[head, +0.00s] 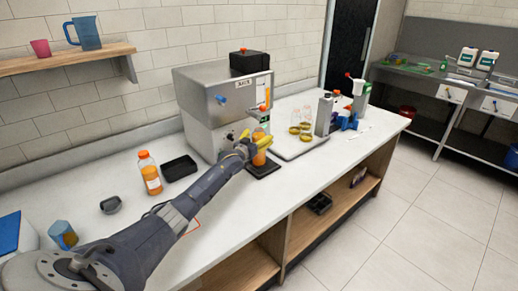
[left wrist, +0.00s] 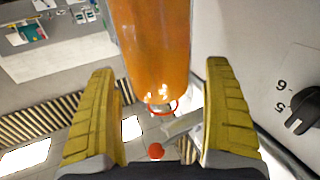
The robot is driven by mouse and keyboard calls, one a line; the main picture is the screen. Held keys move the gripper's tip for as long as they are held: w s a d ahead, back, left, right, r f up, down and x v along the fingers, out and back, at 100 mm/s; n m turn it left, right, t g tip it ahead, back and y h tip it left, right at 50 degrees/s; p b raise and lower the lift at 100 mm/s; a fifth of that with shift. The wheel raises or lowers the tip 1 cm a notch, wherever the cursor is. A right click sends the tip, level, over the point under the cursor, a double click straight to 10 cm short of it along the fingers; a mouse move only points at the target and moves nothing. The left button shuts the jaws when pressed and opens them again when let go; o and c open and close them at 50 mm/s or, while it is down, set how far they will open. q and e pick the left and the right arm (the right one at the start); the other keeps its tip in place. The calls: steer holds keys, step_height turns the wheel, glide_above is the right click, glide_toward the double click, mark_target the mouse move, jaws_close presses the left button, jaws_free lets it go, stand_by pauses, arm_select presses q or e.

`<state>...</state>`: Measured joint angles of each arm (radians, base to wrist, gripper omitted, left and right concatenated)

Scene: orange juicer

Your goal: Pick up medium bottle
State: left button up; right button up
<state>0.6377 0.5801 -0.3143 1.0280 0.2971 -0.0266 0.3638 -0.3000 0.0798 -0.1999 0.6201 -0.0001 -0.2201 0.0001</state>
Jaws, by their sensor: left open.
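A bottle of orange juice (head: 261,148) stands on a dark pad in front of the steel juicer (head: 205,112). My left gripper (head: 250,143) is at this bottle, with its yellow fingers open. In the left wrist view, the orange bottle (left wrist: 152,45) shows between and beyond the two spread fingers (left wrist: 162,95), with a gap on each side. Part of this bottle is hidden behind my gripper in the head view. Another juice bottle with an orange cap (head: 149,174) stands upright at the left. I cannot tell by size which is the medium one. My right gripper is not in view.
A black tray (head: 179,169) lies left of the juicer. A dark grey object (head: 110,205) and a blue cup (head: 63,235) are nearer my arm. Clear jars (head: 301,122) and a spray bottle (head: 360,97) stand to the right. The front counter strip is mostly clear.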

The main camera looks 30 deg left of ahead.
arm_select(q)
steer(key=shift+w, duration=0.25)
steer(key=c, duration=1.5)
steer(key=shift+r, duration=0.1)
steer(key=shift+c, duration=0.8)
